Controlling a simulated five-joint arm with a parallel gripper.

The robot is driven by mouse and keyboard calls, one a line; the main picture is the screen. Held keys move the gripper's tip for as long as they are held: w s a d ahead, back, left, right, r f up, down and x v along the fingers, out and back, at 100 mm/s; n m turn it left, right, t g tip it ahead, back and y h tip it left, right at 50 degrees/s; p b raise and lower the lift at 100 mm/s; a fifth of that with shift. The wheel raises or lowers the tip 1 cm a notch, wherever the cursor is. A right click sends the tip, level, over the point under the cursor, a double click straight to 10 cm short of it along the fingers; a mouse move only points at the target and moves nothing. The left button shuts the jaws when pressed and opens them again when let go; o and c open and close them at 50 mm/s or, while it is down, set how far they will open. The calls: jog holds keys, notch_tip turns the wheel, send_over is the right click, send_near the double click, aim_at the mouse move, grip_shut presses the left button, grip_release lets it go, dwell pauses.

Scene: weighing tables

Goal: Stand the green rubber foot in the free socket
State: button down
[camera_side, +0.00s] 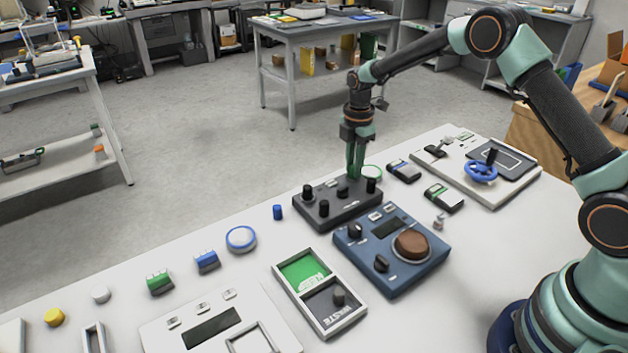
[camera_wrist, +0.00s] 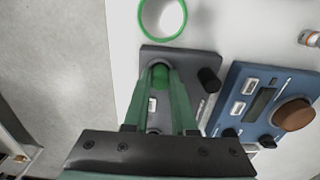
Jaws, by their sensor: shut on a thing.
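My gripper (camera_side: 354,174) points straight down at the far edge of a dark grey block (camera_side: 325,216) that bears several black posts. In the wrist view my gripper (camera_wrist: 160,78) is shut on a small dark green piece (camera_wrist: 160,71), which I take for the green rubber foot; the fingers hide most of it. It is over the end of the grey block (camera_wrist: 190,58) near the green-rimmed disc, beside a black post (camera_wrist: 210,79). I cannot tell whether the foot touches the block. The free socket cannot be made out.
A blue device (camera_side: 391,262) with a brown knob (camera_side: 411,245) stands close in front of the block. The green-rimmed disc (camera_side: 373,171) lies just behind it. A two-part tray (camera_side: 318,333), partly marked WASTE, stands nearer the camera.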

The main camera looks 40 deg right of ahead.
jog(key=c, duration=0.7)
grip_release()
jog(key=shift+o, duration=0.2)
notch_tip(320, 180, up, 12)
jog(key=s+a+r+m+t, duration=0.2)
jog(key=s+r+m+t, duration=0.1)
jog(key=s+r+m, duration=0.6)
jog(key=s+a+m+t, duration=0.1)
jog(key=s+m+t, duration=0.1)
jog(key=s+m, duration=0.7)
jog(key=s, duration=0.5)
jog(key=shift+s+a+t, duration=0.15)
jog(key=shift+s+t, duration=0.1)
jog(key=shift+t, duration=0.05)
